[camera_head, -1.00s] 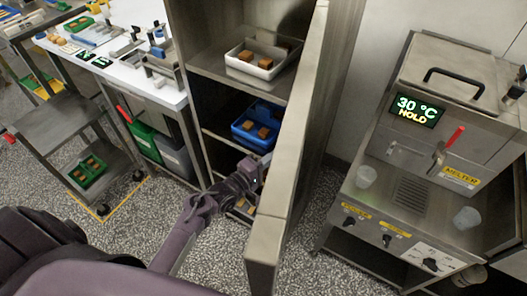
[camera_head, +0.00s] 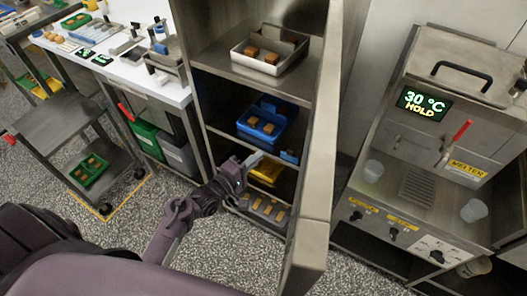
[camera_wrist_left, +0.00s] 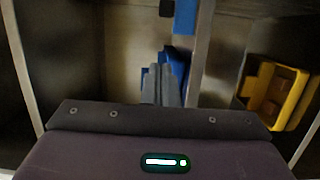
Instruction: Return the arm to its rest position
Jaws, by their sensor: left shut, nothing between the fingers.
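My left arm comes in from the lower left of the head view. Its gripper (camera_head: 254,160) is shut and empty, in front of the open steel cabinet at the height of the lower shelves. In the left wrist view the grey fingers (camera_wrist_left: 161,88) lie together, with blue items behind their tips. The cabinet door (camera_head: 318,150) stands open to the right of the gripper. A yellow tray (camera_head: 266,172) sits on a shelf just right of the fingertips; a yellow item also shows in the left wrist view (camera_wrist_left: 296,98). My right gripper is not in view.
The cabinet holds a white tray (camera_head: 250,58) and a blue tray (camera_head: 256,138) with brown blocks. A melter (camera_head: 440,110) stands at the right. A white worktable (camera_head: 120,70) and a trolley (camera_head: 62,122) stand at the left. Speckled floor is free in front of the cabinet.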

